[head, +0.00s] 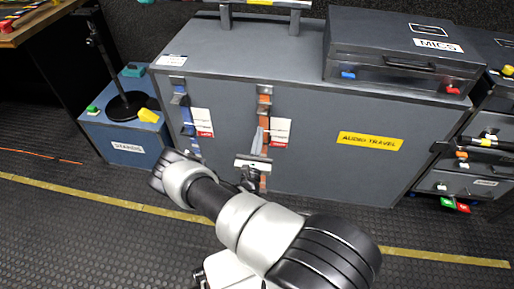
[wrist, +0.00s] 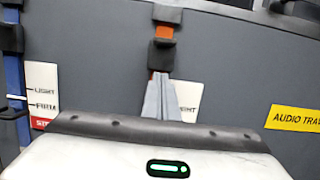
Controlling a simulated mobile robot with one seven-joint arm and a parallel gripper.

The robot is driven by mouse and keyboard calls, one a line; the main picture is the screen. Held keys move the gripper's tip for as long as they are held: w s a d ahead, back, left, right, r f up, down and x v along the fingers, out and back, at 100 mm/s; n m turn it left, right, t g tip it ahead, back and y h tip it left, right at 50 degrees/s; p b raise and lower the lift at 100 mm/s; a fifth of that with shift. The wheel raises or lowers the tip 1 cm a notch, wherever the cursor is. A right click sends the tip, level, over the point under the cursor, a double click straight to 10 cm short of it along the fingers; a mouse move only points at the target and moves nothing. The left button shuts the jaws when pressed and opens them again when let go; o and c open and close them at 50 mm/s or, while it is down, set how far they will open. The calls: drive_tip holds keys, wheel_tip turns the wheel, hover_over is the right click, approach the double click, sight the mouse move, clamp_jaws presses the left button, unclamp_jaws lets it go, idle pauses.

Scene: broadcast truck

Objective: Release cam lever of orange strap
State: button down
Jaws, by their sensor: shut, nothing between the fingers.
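The orange strap (head: 264,125) runs down the front of a big grey case, right of a blue strap (head: 186,115). It carries a dark buckle (head: 264,90) near the case's top edge. In the wrist view the orange strap (wrist: 161,30) passes a dark upper piece (wrist: 167,14) and a dark lower block (wrist: 161,55); which is the cam lever I cannot tell for sure. My gripper (head: 260,130) is in front of the strap, below the buckle. In the wrist view its grey fingers (wrist: 158,82) are together and empty, tips just below the lower block. Whether they touch it is unclear.
The grey case (head: 320,165) bears a yellow AUDIO TRAVEL label (head: 370,141) and white cards (head: 279,132) beside the straps. A MICS case (head: 390,75) sits on top at right. A blue STANDS box (head: 125,135) is at left.

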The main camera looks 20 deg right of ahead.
sight(263, 110)
drive_tip(key=r, duration=0.1)
drive_tip(key=w+r+p, duration=0.1)
drive_tip(key=r, duration=0.1)
drive_tip(key=d+r+p, duration=0.1)
drive_tip(key=shift+w+r, duration=0.15)
drive_tip(key=shift+r, duration=0.1)
drive_tip(key=shift+a+r+p, duration=0.15)
drive_tip(key=shift+p, duration=0.35)
